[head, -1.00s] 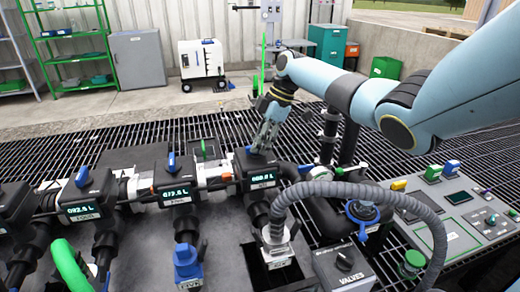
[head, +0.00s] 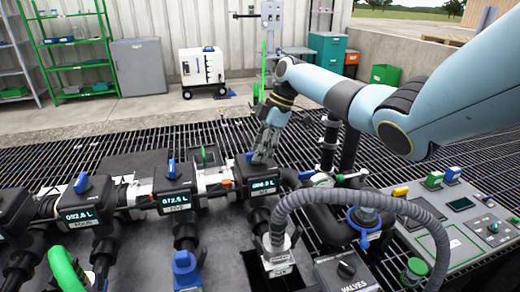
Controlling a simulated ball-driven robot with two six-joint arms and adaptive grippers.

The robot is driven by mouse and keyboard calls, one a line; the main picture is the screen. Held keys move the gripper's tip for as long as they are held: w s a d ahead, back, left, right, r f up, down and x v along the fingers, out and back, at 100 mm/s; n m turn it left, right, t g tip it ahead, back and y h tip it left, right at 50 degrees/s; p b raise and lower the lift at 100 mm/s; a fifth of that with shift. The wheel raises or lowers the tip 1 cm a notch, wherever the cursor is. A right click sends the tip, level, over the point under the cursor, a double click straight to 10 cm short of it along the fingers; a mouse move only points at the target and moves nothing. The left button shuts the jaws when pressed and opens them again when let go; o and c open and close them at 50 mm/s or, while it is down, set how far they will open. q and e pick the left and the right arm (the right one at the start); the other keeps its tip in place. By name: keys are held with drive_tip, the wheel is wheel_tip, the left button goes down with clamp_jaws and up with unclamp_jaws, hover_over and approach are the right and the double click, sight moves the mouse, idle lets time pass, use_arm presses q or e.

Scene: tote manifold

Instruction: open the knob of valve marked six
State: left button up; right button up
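Several black metered valve blocks with blue knobs stand in a row on the manifold. The rightmost block (head: 262,186) has a lit display, and a small label below it is too small to read. Its blue knob (head: 249,157) shows only in part beside my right gripper (head: 262,158). My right gripper points down at this knob from above, its fingertips at or very close to it. Whether the fingers are closed on it cannot be told. I cannot read a six on any valve. My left gripper is not in view.
The middle block (head: 174,195) and the left block (head: 85,208) carry upright blue knobs. A grey corrugated hose (head: 370,190) arches at the front right, near a control panel (head: 460,215). A black VALVES selector box (head: 345,272) stands at the front.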

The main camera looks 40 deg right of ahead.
drive_tip(key=v, duration=1.2)
drive_tip(key=shift+s+d+f, duration=0.1)
